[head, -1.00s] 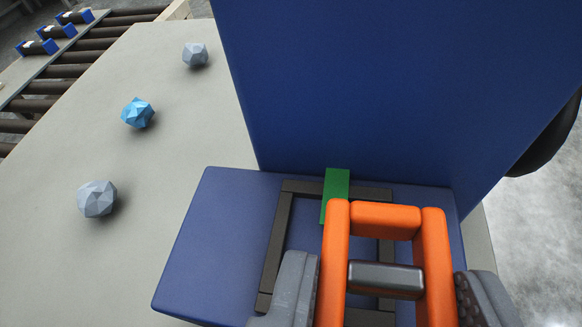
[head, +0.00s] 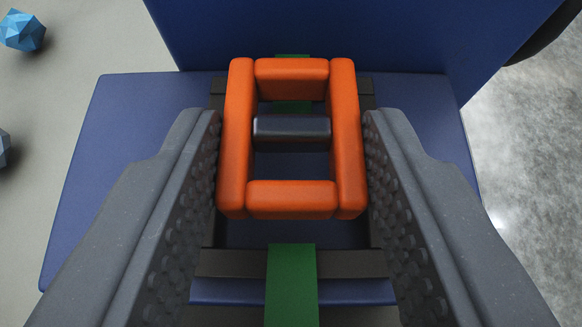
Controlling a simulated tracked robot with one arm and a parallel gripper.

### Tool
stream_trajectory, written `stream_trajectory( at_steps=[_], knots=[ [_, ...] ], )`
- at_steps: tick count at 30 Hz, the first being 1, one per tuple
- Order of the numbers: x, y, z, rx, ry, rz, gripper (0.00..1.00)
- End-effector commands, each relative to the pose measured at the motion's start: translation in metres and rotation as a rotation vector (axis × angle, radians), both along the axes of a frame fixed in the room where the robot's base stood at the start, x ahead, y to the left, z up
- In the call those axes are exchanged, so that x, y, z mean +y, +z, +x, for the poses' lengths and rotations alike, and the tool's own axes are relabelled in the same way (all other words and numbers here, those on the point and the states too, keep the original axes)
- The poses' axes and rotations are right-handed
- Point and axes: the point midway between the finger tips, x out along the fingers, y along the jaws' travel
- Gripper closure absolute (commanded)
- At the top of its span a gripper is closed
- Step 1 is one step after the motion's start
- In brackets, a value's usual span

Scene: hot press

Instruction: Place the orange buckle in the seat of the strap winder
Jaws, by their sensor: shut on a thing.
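The orange buckle (head: 292,199) is a rectangular frame with a dark grey crossbar (head: 292,129). My gripper (head: 292,150) is shut on its left and right sides. The strap winder (head: 110,170) is a blue base with an upright blue panel (head: 330,35) behind. Its seat, a dark rectangular frame (head: 225,263), lies under the buckle, which covers much of it. The buckle looks roughly lined up with the seat. I cannot tell whether it touches the seat or hangs above it. A green strap (head: 291,285) shows at the seat's near and far edges.
A blue faceted ball (head: 22,31) and a grey-blue one (head: 2,149), cut by the picture edge, lie on the pale surface (head: 70,50) at left. The blue panel closes off the far side. Grey floor (head: 530,170) shows at right.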

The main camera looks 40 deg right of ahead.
Motion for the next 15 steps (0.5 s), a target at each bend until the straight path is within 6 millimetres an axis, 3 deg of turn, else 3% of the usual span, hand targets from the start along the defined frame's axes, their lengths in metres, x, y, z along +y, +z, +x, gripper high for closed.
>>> stream_trajectory(
  at_steps=[15],
  knots=[
    [0.001, -0.016, -0.002, 0.008, 0.002, 0.0, 0.86]
  ],
)
